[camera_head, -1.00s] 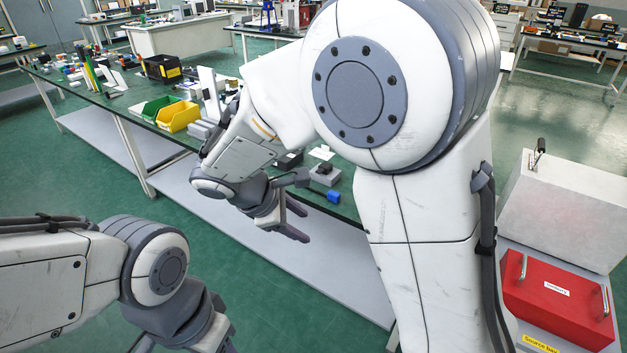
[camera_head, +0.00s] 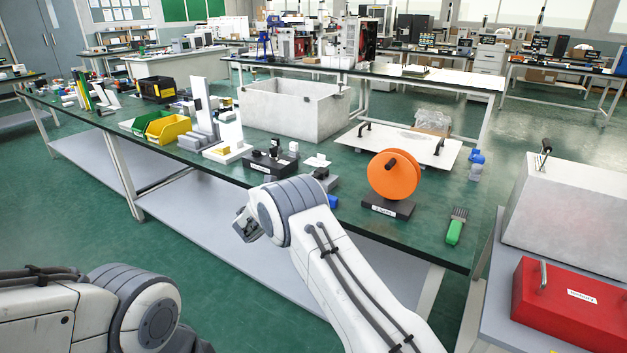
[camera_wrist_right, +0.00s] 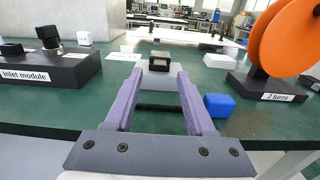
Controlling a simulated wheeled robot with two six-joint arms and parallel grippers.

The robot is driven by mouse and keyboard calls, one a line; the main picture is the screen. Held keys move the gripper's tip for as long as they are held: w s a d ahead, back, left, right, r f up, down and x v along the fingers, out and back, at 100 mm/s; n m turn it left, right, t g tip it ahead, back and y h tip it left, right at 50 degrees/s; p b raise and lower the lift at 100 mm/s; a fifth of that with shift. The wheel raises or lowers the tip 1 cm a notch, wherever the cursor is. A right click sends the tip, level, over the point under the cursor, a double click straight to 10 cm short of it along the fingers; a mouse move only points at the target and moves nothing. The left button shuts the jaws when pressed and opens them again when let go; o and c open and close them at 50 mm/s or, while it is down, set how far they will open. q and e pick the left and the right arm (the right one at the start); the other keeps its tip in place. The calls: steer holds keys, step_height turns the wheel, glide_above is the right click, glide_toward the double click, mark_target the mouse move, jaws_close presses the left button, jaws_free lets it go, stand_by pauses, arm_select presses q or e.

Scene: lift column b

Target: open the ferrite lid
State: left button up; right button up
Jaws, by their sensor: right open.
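A small dark ferrite block (camera_wrist_right: 160,58) sits on a light grey block near the table's front edge, seen between my right fingertips. Whether its lid is closed I cannot tell. The head view shows the same grey block (camera_head: 326,178) partly hidden by my right arm. My right gripper (camera_wrist_right: 160,74) is open and empty, its two purple-grey fingers pointing at the grey block from the front. It appears short of the ferrite; contact is not clear. In the head view the right gripper is hidden behind my arm. My left gripper is out of view.
A blue block (camera_wrist_right: 219,105) lies right of the fingers. An orange spool (camera_head: 393,176) stands further right, and a black inlet module (camera_head: 270,163) stands left. A white plate with handles (camera_head: 399,144) and an open grey box (camera_head: 293,108) lie behind. A red case (camera_head: 572,310) is far right.

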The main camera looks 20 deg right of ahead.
mark_target(319, 173)
steer(key=x, duration=0.5)
steer(key=shift+w+d, duration=0.1)
steer(key=shift+w, duration=0.05)
jaws_close()
stand_by(1.3)
